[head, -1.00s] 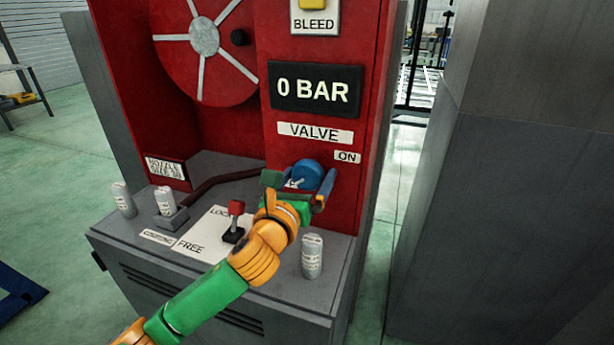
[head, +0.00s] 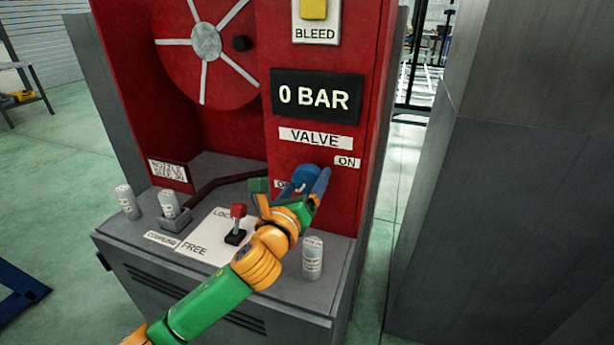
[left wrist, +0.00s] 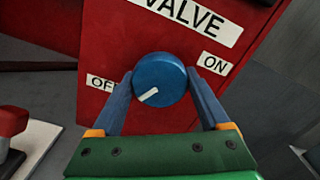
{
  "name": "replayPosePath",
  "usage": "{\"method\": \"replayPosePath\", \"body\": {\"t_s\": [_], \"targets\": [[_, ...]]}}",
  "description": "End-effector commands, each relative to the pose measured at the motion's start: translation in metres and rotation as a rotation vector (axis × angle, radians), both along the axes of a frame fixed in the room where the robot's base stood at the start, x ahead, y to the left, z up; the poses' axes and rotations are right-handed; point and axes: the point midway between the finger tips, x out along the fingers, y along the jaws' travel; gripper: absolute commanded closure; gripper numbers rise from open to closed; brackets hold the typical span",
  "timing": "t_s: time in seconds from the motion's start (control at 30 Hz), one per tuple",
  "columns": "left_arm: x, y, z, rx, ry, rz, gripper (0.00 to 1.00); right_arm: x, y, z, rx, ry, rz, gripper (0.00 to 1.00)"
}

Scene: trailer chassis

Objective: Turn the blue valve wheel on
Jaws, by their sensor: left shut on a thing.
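The blue valve wheel (head: 306,178) is on the red panel under the VALVE label (head: 315,138), mostly hidden by my gripper in the head view. In the left wrist view the wheel (left wrist: 159,79) shows whole, its white pointer mark toward the lower left, on the side of the OFF label (left wrist: 100,83). The ON label (left wrist: 215,62) is at its upper right. My left gripper (left wrist: 160,88) has its blue fingers on either side of the wheel and is shut on it. It also shows in the head view (head: 300,184). My right gripper is not in view.
The display (head: 316,97) reads 0 BAR. Below is a grey ledge with a red-topped lever (head: 237,218), a canister (head: 313,258) right of my arm, and two more canisters at left. A large grey block (head: 500,210) stands to the right.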

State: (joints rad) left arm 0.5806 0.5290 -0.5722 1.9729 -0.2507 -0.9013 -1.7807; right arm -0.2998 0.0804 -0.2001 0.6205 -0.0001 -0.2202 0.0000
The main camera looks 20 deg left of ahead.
Motion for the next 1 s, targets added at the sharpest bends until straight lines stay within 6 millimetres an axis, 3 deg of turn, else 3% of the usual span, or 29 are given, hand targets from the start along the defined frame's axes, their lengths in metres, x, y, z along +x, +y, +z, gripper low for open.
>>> {"method": "replayPosePath", "body": {"t_s": [1.0], "targets": [[0.000, -0.001, 0.005, -0.966, 0.032, -0.002, 0.77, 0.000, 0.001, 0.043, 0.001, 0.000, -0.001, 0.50]]}}
